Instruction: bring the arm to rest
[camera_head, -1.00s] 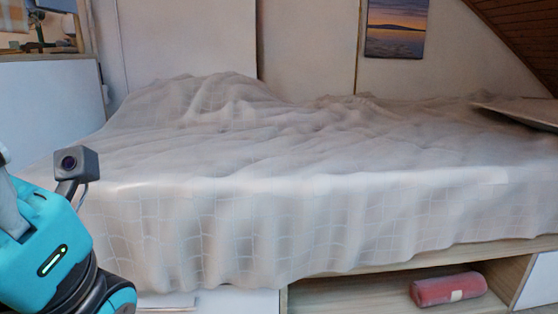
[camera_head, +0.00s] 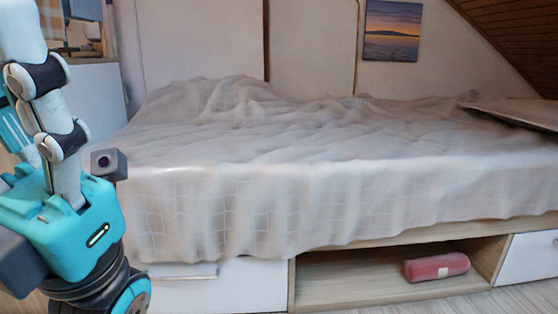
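One of my arms, with white links and dark joints (camera_head: 62,140), stands folded at the left edge of the head view. My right arm and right gripper are not in the picture. The visible arm parts overlap the left side of the bed in the picture; contact cannot be told.
A bed with a pale checked cover (camera_head: 290,200) fills the middle. Below are a white drawer front (camera_head: 250,285), an open shelf (camera_head: 345,282) holding a red roll (camera_head: 436,267), and another white front (camera_head: 528,260). A flat panel (camera_head: 520,110) lies at right. Little floor shows.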

